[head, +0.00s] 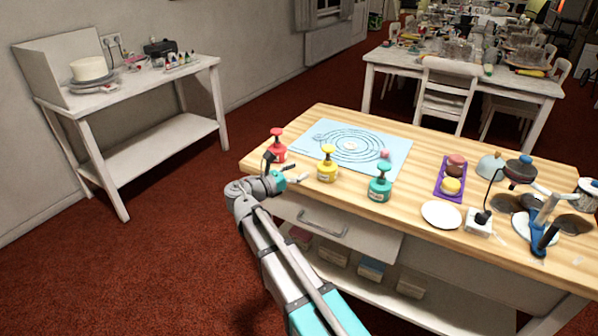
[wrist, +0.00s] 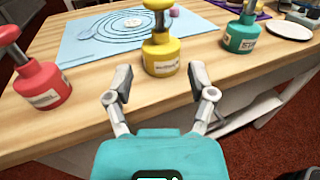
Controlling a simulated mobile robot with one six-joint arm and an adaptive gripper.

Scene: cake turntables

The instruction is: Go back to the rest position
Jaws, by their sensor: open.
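My gripper (wrist: 160,84) is open and empty in the wrist view, its fingers apart at the table's front edge, with the yellow pump bottle (wrist: 161,55) just beyond the gap. In the head view my gripper (head: 297,177) is at the front left edge of the wooden table (head: 420,222). The red pump bottle (head: 278,150) stands to its left and behind. The yellow pump bottle (head: 327,168) stands upright to its right. The teal pump bottle (head: 380,187) stands farther right.
A light blue mat (head: 392,150) with a spiral lies behind the bottles, with a small pink piece (head: 385,155) on it. A purple tray (head: 441,190), a white plate (head: 441,215) and a white box (head: 478,224) are to the right. A side table (head: 140,100) stands at the left wall.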

